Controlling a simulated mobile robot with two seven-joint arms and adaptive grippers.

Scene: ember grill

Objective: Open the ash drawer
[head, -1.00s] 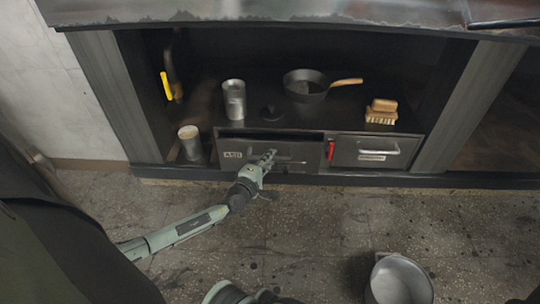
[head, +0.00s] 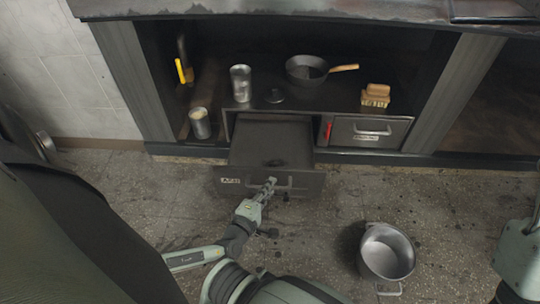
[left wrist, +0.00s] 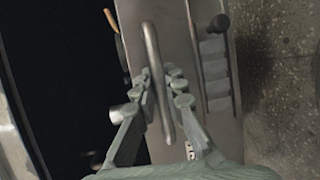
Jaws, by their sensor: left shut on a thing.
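The ash drawer (head: 250,173) is pulled well out from under the shelf in the head view. Its front carries a small label and a bar handle (head: 299,188), and its grey inside shows with a dark patch near the front. My left gripper (head: 270,183) is at the front, shut on the handle. In the left wrist view, the fingers of my left gripper (left wrist: 161,85) stand on either side of the handle bar (left wrist: 153,55). My right gripper is out of view; only part of my right arm shows at the right edge.
A second drawer (head: 345,133) beside it is shut, with a red item at its left edge. A metal pot (head: 387,250) stands on the floor right of the open drawer.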

